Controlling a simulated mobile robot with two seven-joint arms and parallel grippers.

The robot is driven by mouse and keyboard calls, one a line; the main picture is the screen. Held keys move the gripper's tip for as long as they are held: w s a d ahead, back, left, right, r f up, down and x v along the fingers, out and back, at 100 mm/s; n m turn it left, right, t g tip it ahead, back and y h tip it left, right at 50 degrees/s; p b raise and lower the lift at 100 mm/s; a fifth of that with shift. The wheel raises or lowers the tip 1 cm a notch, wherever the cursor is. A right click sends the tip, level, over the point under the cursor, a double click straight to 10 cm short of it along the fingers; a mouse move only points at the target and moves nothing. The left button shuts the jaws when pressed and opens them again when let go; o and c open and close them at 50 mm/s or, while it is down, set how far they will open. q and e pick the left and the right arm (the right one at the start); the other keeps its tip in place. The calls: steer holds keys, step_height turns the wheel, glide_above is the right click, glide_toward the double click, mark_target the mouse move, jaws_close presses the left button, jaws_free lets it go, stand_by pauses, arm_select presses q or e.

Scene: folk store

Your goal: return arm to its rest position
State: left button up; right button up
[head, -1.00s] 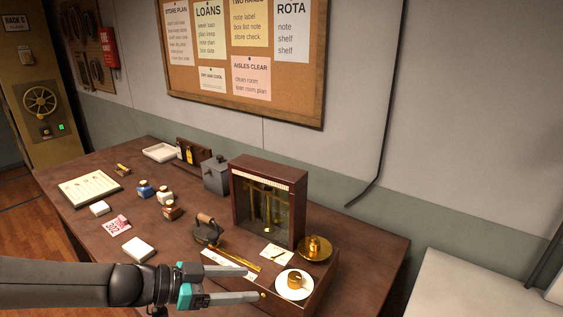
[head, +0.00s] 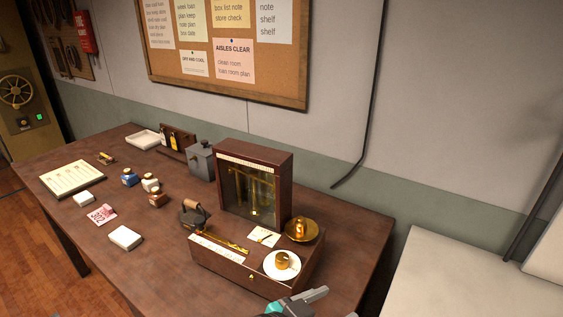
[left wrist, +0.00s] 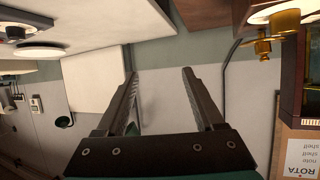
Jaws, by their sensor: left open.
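My left gripper (head: 304,301) shows only in part at the bottom edge of the head view, in front of the wooden table (head: 345,262). In the left wrist view its two fingers (left wrist: 160,74) are apart with nothing between them. The rest of my left arm is out of the head view. My right gripper is in neither view.
A balance in a wooden case (head: 252,188) stands on the table, with a brass weight on a dish (head: 301,229) beside it. A white surface (head: 470,280) is at the right.

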arm_select(q)
steer(key=s+a+f+n+g+y, duration=0.25)
steer(key=s+a, duration=0.25)
steer(key=a, duration=0.3)
steer(key=s+a+f+n+g+y, duration=0.1)
steer(key=s+a+f+n+y, duration=0.3)
steer(key=a, duration=0.4)
steer(key=s+a+f+n+g+y, duration=0.1)
steer(key=s+a+f+n+y, duration=0.1)
steer(key=s+a+f+y, duration=0.35)
steer(key=s+a+f+g+h+b, duration=0.1)
steer(key=a+f+b, duration=0.1)
steer(key=f, duration=1)
steer(key=s+a+f+g+h+b, duration=0.1)
steer(key=s+f+b, duration=0.1)
steer(key=f, duration=1)
steer(key=s+a+f+b, duration=0.2)
steer(key=s+f, duration=1.3)
steer(key=f, duration=0.2)
steer(key=shift+a+g+b, duration=0.35)
steer(key=shift+g+b, duration=0.05)
steer(key=shift+g, duration=0.05)
